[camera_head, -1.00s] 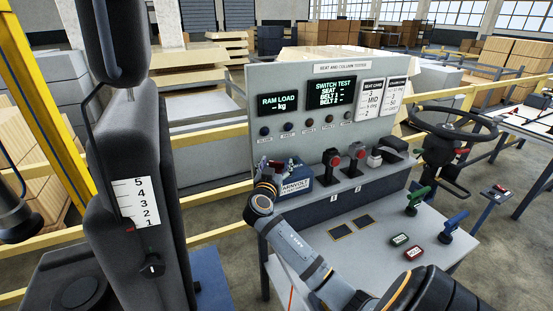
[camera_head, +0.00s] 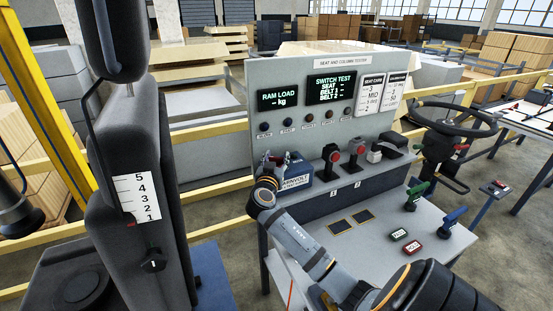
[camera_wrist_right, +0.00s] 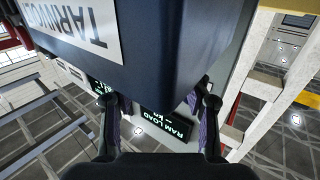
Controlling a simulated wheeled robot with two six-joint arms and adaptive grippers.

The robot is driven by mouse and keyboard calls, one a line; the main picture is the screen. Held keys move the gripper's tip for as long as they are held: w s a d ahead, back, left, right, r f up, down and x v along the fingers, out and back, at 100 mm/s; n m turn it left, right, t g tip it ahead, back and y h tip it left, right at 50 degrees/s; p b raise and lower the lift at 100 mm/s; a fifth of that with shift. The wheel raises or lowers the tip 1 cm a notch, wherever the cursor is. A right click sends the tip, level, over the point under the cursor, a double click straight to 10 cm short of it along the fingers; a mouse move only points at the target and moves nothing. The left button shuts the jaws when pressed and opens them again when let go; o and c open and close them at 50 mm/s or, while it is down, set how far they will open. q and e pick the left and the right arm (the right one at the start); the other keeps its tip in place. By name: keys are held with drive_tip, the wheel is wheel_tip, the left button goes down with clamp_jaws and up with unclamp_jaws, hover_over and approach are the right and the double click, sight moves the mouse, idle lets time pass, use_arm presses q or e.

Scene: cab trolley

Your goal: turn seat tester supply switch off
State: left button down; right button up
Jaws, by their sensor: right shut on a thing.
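The supply, a dark blue box with a white TARNVOLT label (camera_head: 297,183), stands at the left end of the bench, below the panel. Its body (camera_wrist_right: 170,45) fills the upper part of the right wrist view, with the label upside down. My right gripper (camera_head: 272,160) is at the box's left end. Its two fingers (camera_wrist_right: 160,112) are apart on either side of the box's near end and shut on it. The supply's switch is not distinguishable; the gripper and box may hide it.
The upright panel (camera_head: 340,110) has RAM LOAD and SWITCH TEST displays and a row of knobs. Red-topped levers (camera_head: 332,160) stand right of the supply. Green and blue handles (camera_head: 447,222) are on the bench. A dark padded column (camera_head: 140,180) with a numbered scale stands at left.

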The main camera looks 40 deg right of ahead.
drive_tip(key=shift+t, duration=0.3)
drive_tip(key=n+t+y, duration=0.2)
drive_tip(key=shift+d+y, duration=0.1)
drive_tip(key=shift+y, duration=0.2)
drive_tip(key=shift+n+t+y, duration=0.8)
drive_tip(key=shift+n+y, duration=0.1)
drive_tip(key=shift+n, duration=0.1)
drive_tip(key=n+t+y+p, duration=0.1)
drive_tip(key=n+y+p, duration=0.1)
drive_tip(key=y, duration=0.1)
drive_tip(key=shift+r+t, duration=0.1)
drive_tip(key=shift+t, duration=0.2)
drive_tip(key=shift+n+t+y+p, duration=0.3)
drive_tip(key=shift+n+y+p, duration=0.3)
drive_tip(key=shift+y, duration=0.3)
drive_tip(key=o, duration=1.2)
drive_tip(key=shift+c, duration=0.2)
